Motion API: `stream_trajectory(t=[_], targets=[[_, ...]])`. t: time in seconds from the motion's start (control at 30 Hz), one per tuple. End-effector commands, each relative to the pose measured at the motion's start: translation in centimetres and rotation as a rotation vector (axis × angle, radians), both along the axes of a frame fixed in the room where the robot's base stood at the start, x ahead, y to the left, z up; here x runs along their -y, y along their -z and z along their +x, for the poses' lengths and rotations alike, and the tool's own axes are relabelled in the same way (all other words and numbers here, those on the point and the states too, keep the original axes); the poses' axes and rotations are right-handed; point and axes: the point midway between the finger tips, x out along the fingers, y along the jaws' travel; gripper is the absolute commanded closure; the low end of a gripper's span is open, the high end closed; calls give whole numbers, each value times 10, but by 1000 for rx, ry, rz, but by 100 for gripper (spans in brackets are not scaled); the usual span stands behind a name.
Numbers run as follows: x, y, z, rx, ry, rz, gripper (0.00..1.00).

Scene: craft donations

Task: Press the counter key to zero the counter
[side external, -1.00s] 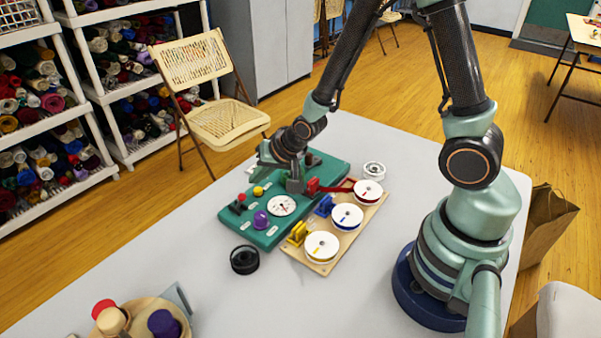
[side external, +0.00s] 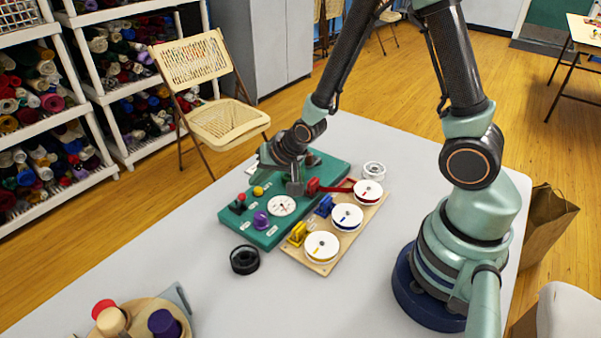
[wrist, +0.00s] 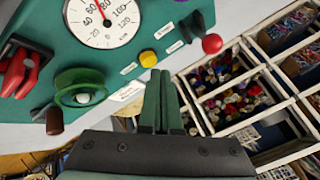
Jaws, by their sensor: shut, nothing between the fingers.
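A yellow round button (side external: 257,190) sits on the green panel (side external: 305,207), beside a white label too small to read. It also shows in the wrist view (wrist: 148,58), fully uncovered; I cannot tell for certain that it is the counter key. My gripper (side external: 265,164) is over the far left part of the panel, above and behind the button in the side view. In the wrist view my gripper (wrist: 160,73) is shut and empty, its tips just below the button. A white dial (wrist: 103,20) lies beyond the button. Contact cannot be told.
A red-knobbed lever (wrist: 212,43) stands right of the button. A green crank wheel (wrist: 80,90) and a red clamp (wrist: 25,72) are to the left. A purple knob (side external: 261,220), a board with white spools (side external: 347,217) and a black ring (side external: 245,260) are nearby.

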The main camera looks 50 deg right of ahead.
Motion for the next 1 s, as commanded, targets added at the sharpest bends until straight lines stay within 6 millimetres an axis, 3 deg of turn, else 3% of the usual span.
stream_trajectory(t=[1.0], targets=[[0,9,0,1,0,1,100]])
